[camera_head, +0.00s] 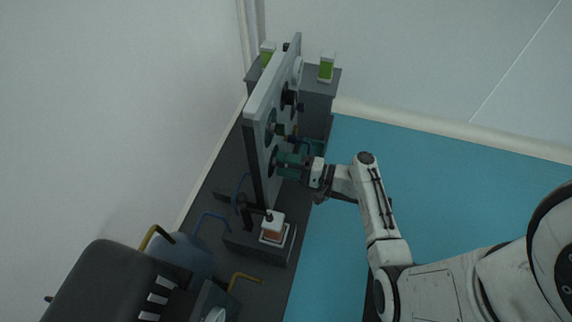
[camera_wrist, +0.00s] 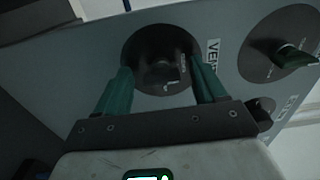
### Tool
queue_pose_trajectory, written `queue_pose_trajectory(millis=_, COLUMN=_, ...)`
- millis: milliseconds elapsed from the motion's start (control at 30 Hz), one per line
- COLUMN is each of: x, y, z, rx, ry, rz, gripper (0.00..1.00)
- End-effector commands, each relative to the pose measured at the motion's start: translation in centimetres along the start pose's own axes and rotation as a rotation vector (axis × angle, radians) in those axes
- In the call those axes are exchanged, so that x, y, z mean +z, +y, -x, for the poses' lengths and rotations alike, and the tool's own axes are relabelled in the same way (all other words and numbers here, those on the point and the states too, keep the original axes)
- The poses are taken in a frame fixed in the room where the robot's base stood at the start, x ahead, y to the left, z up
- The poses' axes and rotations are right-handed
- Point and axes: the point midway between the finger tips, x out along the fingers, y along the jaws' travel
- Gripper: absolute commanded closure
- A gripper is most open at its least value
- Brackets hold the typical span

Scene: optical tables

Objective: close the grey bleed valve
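In the wrist view a dark round knob (camera_wrist: 163,75) sits on a black disc on the grey panel (camera_wrist: 90,55). A label starting "VEN" is beside it; the rest is hidden by a finger. I cannot tell whether this knob is the grey bleed valve. My gripper (camera_wrist: 161,68) is open, its two green fingers on either side of the knob, with gaps visible between. A second disc with a dark greenish handle (camera_wrist: 293,55) is at the right. In the head view my gripper (camera_head: 288,163) is at the lower panel face, its fingertips close to a dark disc (camera_head: 271,161).
The upright panel (camera_head: 259,110) stands on a dark bench and carries several other knobs. A white and orange block (camera_head: 272,227) sits on the bench in front. Blue and yellow bent rods are nearby.

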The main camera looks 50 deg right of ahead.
Motion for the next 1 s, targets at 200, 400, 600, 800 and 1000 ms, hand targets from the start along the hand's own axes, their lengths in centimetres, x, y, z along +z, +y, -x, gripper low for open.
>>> queue_pose_trajectory(millis=200, x=0.0, y=-0.1, z=0.0, rx=-0.001, ry=0.0, rz=0.0, gripper=0.3)
queue_pose_trajectory(millis=400, x=-0.1, y=-0.2, z=1.8, rx=0.0, ry=0.003, rz=-0.003, gripper=0.3)
queue_pose_trajectory(millis=600, x=-0.1, y=-0.3, z=5.7, rx=0.0, ry=0.004, rz=-0.002, gripper=0.3)
queue_pose_trajectory(millis=800, x=-0.1, y=-0.2, z=9.0, rx=-0.001, ry=0.004, rz=0.0, gripper=0.3)
queue_pose_trajectory(millis=1000, x=0.0, y=0.0, z=10.6, rx=0.0, ry=0.001, rz=-0.001, gripper=0.3)
